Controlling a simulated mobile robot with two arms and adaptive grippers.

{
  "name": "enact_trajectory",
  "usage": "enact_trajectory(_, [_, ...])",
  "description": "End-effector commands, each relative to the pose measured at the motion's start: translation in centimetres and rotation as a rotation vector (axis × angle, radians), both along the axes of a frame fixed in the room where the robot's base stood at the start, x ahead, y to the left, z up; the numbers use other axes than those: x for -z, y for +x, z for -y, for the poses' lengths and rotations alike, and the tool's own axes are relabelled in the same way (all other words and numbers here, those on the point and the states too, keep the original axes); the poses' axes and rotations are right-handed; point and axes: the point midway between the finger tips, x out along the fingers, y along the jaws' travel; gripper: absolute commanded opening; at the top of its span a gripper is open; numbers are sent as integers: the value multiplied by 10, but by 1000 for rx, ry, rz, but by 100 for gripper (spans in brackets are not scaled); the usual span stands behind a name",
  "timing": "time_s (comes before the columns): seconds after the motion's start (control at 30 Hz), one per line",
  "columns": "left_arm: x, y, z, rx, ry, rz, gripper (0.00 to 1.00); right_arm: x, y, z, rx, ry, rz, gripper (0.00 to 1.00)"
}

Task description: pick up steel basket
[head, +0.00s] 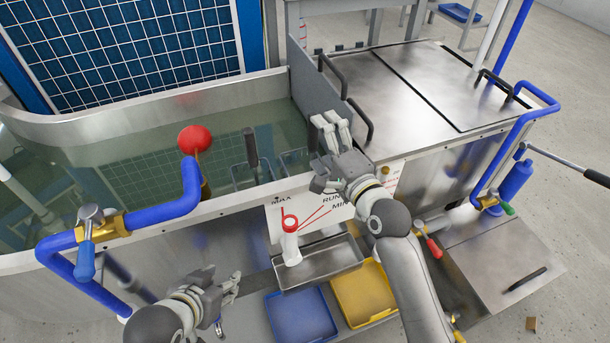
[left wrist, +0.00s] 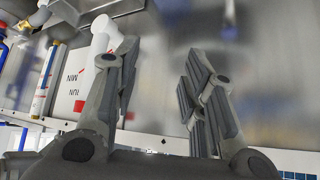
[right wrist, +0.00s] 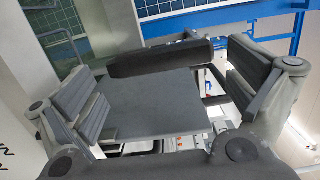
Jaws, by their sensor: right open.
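A steel wire basket (head: 238,176) sits in the water of the tank, against its near right corner, with an upright dark grip (head: 250,145). Only its thin wires show, and its lower part is blurred by the water. My right gripper (head: 331,131) is open above the tank's right end, to the right of the basket and apart from it. In the right wrist view a thick dark bar (right wrist: 160,59) shows between the fingers; I cannot tell whether they touch it. My left gripper (head: 228,289) is open and empty low in front of the tank; its spread fingers show in the left wrist view (left wrist: 160,80).
A grey divider plate (head: 310,98) stands beside my right gripper, before the steel lid (head: 440,85). A red ball knob (head: 195,140) and blue pipe rise at the tank's front. Below are a steel tray (head: 340,270), blue bin (head: 300,315), yellow bin (head: 363,292) and white bottle (head: 290,245).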

Motion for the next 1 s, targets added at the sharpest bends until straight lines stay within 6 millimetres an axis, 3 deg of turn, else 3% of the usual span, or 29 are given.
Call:
enact_trajectory(0.17, [-7,12,4,5,-15,67,39,0,10,-6,0,1,0,100])
enact_trajectory(0.43, [-9,14,5,5,-17,76,39,0,10,-6,0,1,0,99])
enact_trajectory(0.87, [-8,14,5,5,-17,75,39,0,10,-6,1,0,0,43])
enact_trajectory(1.0, [-8,14,5,5,-17,75,39,-1,10,-6,1,1,3,41])
